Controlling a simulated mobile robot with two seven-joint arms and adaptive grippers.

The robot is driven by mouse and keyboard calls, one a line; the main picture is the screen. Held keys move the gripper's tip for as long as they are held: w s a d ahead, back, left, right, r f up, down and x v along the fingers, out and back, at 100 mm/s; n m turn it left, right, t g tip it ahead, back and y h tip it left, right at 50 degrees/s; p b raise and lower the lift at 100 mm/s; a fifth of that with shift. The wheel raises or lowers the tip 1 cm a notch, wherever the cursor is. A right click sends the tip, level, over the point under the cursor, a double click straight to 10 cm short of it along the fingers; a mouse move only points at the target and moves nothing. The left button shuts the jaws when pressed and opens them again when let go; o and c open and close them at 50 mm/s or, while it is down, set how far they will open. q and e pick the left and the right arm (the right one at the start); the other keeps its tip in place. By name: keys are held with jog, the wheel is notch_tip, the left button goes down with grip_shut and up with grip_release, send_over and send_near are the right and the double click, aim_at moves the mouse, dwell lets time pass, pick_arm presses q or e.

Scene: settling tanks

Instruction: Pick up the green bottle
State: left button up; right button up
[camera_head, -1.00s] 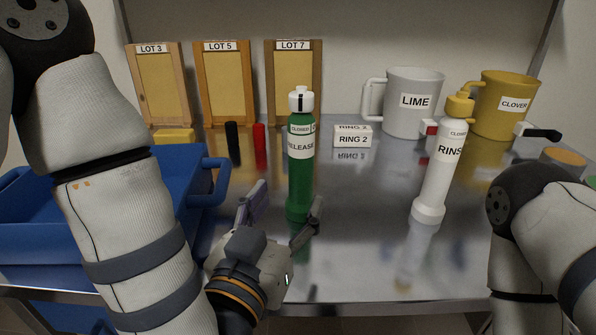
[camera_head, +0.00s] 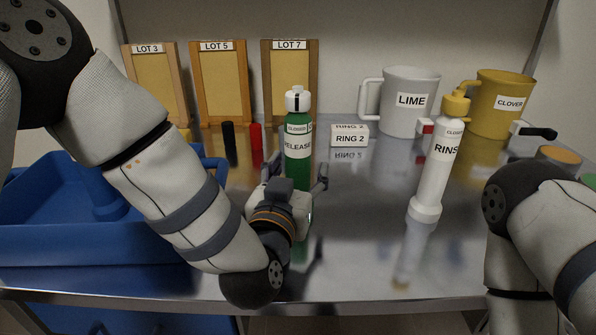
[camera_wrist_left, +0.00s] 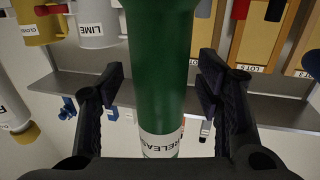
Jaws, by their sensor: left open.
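The green bottle (camera_head: 298,150) stands upright on the shiny metal bench, with a white cap and a label reading RELEASE. My left gripper (camera_head: 294,178) is low at the bottle's front, with a finger on each side of it, and hides the bottle's lower part. In the left wrist view the green bottle (camera_wrist_left: 160,70) runs between the two open fingers (camera_wrist_left: 162,92), with gaps visible on both sides. My right gripper is out of view; only part of my right arm shows at the right.
A white RINSE bottle (camera_head: 437,165) stands to the right. A RING 2 box (camera_head: 349,135), a LIME jug (camera_head: 409,103) and a yellow CLOVER jug (camera_head: 502,104) stand behind. A blue crate (camera_head: 60,225) is at left. Bare bench lies between the two bottles.

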aim_at(295, 120)
pick_arm(q)
grip_shut()
notch_tip(295, 120, up, 10)
jog(key=shift+r, duration=0.1)
dwell(0.4)
jog(key=shift+f, duration=5.05)
jog(key=shift+c, duration=1)
grip_release()
jog(key=shift+f, duration=0.1)
